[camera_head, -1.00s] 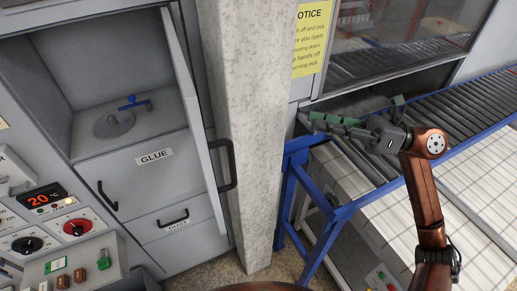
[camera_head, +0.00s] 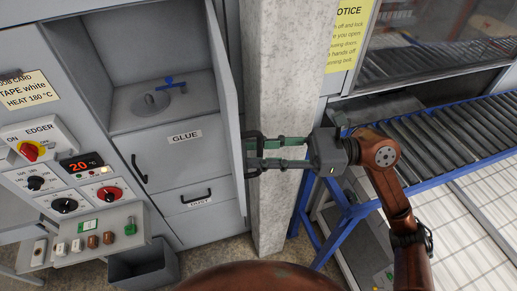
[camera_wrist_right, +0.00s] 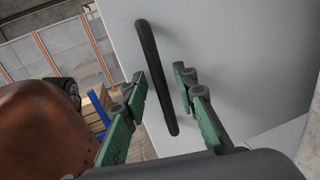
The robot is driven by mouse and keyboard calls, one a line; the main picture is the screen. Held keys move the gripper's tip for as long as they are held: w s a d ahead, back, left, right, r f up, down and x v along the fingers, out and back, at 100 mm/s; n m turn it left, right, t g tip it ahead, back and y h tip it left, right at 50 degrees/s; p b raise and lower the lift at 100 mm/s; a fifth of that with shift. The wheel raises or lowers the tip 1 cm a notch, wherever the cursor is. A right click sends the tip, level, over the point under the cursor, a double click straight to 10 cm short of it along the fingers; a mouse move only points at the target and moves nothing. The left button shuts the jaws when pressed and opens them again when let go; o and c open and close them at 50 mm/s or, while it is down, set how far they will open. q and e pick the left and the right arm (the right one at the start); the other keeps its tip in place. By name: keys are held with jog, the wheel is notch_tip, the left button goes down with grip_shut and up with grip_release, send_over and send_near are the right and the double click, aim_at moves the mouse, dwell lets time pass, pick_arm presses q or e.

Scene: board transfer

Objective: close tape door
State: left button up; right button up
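The grey tape door (camera_head: 226,60) of the cabinet stands open and is seen almost edge-on in the head view. It also fills much of the right wrist view (camera_wrist_right: 240,50). Its black bar handle (camera_wrist_right: 154,75) runs between the two green-padded fingers of my right gripper (camera_wrist_right: 163,84). The fingers are apart, with a gap on each side of the bar. In the head view my right gripper (camera_head: 258,154) reaches left to the door's handle side, and its fingers partly hide the handle. My left gripper is not in view.
Inside the open compartment is a round grey lid with a blue valve (camera_head: 169,82). Below are the GLUE front (camera_head: 165,155) and DUST drawer (camera_head: 198,215). A concrete pillar (camera_head: 285,60) stands close behind my right gripper. A roller conveyor (camera_head: 440,130) with blue frame lies right.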

jog(key=shift+c, duration=0.3)
grip_shut()
jog(key=shift+a, duration=0.1)
dwell(0.4)
